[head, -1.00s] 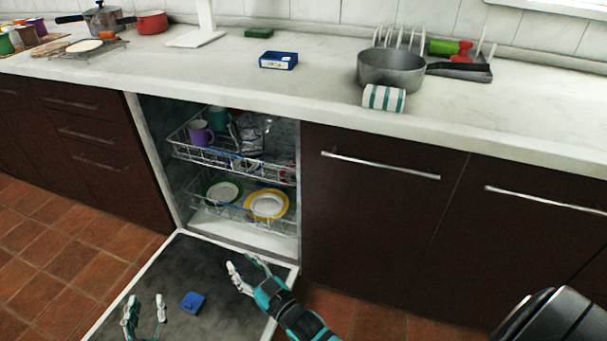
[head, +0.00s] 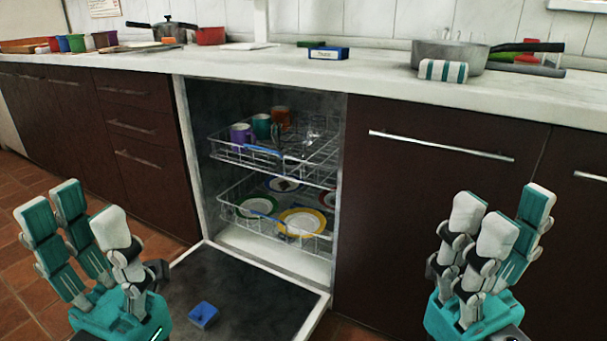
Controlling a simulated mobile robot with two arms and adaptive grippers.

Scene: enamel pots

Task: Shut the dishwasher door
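The dishwasher door (head: 246,277) is folded down, wide open, dark inside with a pale rim. A small blue box (head: 203,314) sits on its inner face. The dishwasher (head: 193,160) is open under the counter, with an upper rack (head: 262,160) of mugs and glasses and a lower rack (head: 314,241) of plates. My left gripper (head: 92,228) is open and empty, in front of and left of the door. My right gripper (head: 499,222) is open and empty, well to the right of the door. Neither touches the door. The door's near part is cut off by the picture's bottom edge.
Dark cabinets with bar handles (head: 441,146) flank the dishwasher. The counter (head: 380,86) above holds a grey pan (head: 450,53), a striped roll (head: 443,71), a blue box (head: 328,53) and pots (head: 162,30). Brown tiled floor (head: 20,300) shows at the left.

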